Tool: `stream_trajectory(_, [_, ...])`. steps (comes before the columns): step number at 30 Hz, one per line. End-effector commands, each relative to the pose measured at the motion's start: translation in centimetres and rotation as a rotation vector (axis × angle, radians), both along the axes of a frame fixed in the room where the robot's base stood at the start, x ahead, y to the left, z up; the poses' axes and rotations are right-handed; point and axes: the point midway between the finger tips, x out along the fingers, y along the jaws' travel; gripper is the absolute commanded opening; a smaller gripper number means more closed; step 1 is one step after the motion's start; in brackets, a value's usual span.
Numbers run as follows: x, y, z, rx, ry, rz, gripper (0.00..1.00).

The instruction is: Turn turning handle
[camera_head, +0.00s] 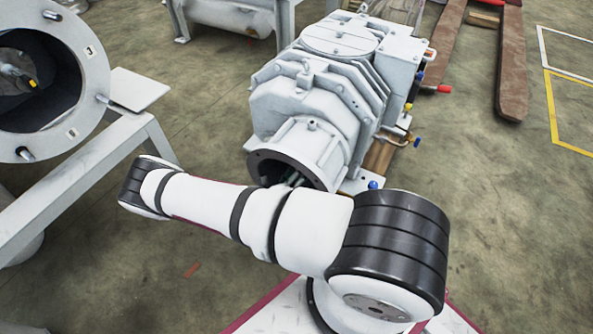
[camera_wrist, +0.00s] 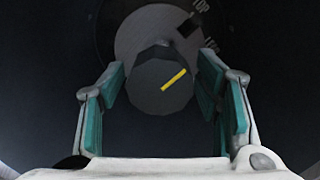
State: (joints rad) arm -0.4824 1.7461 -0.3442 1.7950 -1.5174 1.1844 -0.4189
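The turning handle (camera_wrist: 160,82) is a dark, faceted round knob with a slanted yellow stripe on its face, in the wrist view. It sits in front of a grey disc with lettering, inside a dark round hollow. My gripper (camera_wrist: 160,85) is open, with one teal-padded finger on each side of the knob. Dark gaps show between pads and knob; I cannot tell the depth between them. In the head view, a dark part with a yellow mark (camera_head: 33,84) shows inside the open cylinder (camera_head: 92,75). I cannot tell if it is the same knob. My gripper is not clearly visible there.
A large grey pump (camera_head: 335,85) stands at the centre, behind my arm. A grey metal frame (camera_head: 90,190) carries the cylinder at left. Brown forklift-like bars (camera_head: 512,65) lie at the upper right.

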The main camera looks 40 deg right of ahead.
Motion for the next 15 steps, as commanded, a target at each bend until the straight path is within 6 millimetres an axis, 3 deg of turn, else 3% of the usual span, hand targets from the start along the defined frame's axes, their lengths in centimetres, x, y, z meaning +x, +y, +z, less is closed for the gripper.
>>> stream_trajectory(1, [0.00,0.01,0.00,0.000,0.000,0.000,0.39])
stream_trajectory(4, [-0.01,0.01,-0.01,0.000,0.000,0.000,0.19])
stream_trajectory(15, [-0.03,0.00,0.04,0.013,-0.039,0.001,0.19])
